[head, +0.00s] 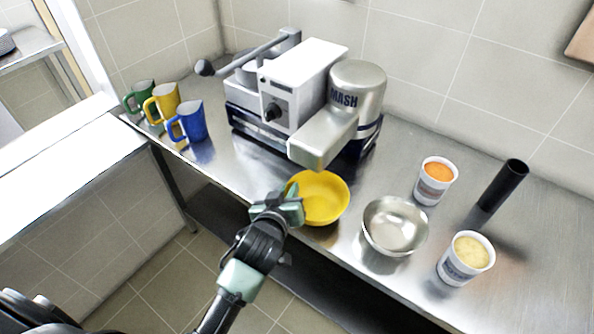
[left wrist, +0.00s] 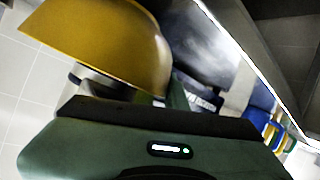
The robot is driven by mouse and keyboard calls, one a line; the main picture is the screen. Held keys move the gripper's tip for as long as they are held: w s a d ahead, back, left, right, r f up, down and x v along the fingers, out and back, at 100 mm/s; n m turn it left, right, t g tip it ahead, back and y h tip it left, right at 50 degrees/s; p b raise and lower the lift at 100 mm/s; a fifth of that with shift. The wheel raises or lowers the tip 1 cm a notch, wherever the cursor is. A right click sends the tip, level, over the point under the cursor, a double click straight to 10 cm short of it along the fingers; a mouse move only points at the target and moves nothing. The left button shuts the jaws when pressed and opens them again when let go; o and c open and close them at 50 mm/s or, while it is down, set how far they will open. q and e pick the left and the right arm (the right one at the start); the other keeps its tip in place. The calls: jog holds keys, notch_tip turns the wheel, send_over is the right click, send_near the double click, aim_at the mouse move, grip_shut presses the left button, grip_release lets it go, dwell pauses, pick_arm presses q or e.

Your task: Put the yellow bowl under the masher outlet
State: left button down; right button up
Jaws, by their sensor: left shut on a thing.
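The yellow bowl (head: 325,200) is at the front edge of the steel counter, just in front of and below the masher outlet (head: 318,150). My left gripper (head: 290,205) is shut on the bowl's left rim. In the left wrist view the yellow bowl (left wrist: 110,40) fills the upper left, close to the gripper. The masher (head: 350,100) is a white and metal machine marked MASH, with its spout pointing forward. I cannot tell whether the bowl touches the counter. My right gripper is not in view.
A steel bowl (head: 395,226) stands right of the yellow bowl. Tubs with orange (head: 436,182) and pale yellow contents (head: 467,258) and a black cylinder (head: 503,186) are farther right. Green, yellow and blue mugs (head: 188,122) stand at the left.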

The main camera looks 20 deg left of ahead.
aim_at(293, 180)
pick_arm(q)
jog(key=w, duration=0.3)
jog(key=shift+w+r+p, duration=0.15)
jog(key=shift+w+p, duration=0.2)
jog(key=shift+w, duration=0.2)
jog(key=w, duration=0.2)
jog(key=shift+w+a+p, duration=0.1)
jog(key=shift+w+p, duration=0.25)
jog(key=shift+w, duration=0.05)
jog(key=shift+s+f, duration=0.1)
jog(key=shift+f, duration=0.85)
jog(key=shift+s, duration=0.1)
